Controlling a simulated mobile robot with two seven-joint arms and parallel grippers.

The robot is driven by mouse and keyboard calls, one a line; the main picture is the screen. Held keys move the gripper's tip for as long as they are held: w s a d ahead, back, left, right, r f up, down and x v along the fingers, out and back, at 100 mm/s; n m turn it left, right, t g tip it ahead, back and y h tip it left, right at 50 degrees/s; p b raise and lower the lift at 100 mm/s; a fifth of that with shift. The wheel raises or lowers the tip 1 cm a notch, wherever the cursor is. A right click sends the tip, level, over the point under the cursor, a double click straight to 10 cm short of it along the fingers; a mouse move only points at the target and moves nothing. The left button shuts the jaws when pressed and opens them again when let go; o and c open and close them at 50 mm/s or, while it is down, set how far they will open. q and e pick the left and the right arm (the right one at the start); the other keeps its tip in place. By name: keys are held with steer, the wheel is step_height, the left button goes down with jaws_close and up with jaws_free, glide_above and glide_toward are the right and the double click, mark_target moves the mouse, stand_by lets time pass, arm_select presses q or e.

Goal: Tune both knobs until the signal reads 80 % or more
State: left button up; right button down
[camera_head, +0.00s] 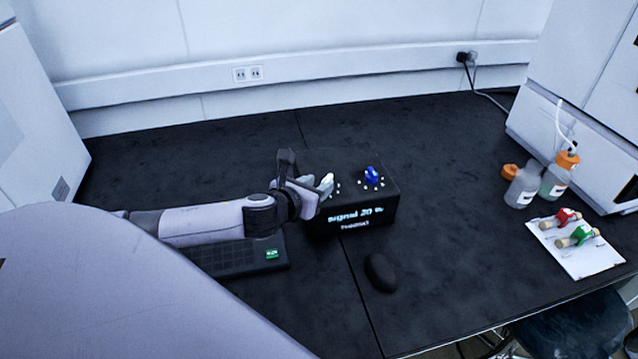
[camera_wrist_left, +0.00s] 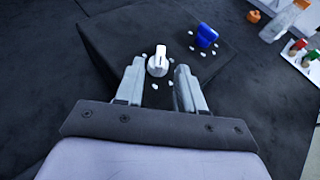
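A black box (camera_head: 318,221) stands on the dark bench, and its front display appears to read "signal 20 %" with a smaller, unclear line below. On its top are a white knob (camera_wrist_left: 158,62) and a blue knob (camera_head: 372,174), each ringed by white dots. The blue knob also shows in the left wrist view (camera_wrist_left: 206,36). My left gripper (camera_head: 322,184) is over the left part of the box. In the left wrist view its two fingers (camera_wrist_left: 158,80) are apart, with the white knob just ahead of and between their tips, apparently untouched. My right gripper is not in view.
A keyboard (camera_head: 225,260) lies under my left arm, and a black mouse (camera_head: 380,272) lies in front of the box. Bottles (camera_head: 523,187) and a white sheet (camera_head: 590,258) with capped vials are at the right. The bench behind the box is clear.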

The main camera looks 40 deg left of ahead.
arm_select(q)
steer(key=shift+x, duration=0.8)
jaws_close()
steer(key=shift+d+n+y, duration=0.15)
steer(key=shift+n+y, duration=0.15)
steer(key=n+y, duration=0.1)
steer(key=y, duration=0.1)
steer(key=d+n+g+y, duration=0.1)
steer(key=n+y, duration=0.1)
steer(key=shift+w+d+n, duration=0.1)
steer(key=shift+w+n, duration=0.1)
steer(key=shift+n, duration=0.1)
steer(key=shift+w+d+n+g+y, duration=0.15)
steer(key=shift+n+g+y, duration=0.4)
steer(key=shift+n+y, duration=0.2)
steer(key=shift+w+d+n+g+y, duration=0.15)
steer(key=shift+n+g+y, duration=0.35)
steer(key=shift+n+y, duration=0.2)
steer(key=shift+w+d+n+g+y, duration=0.1)
steer(key=shift+n+g+y, duration=0.45)
steer(key=shift+n+y, duration=0.2)
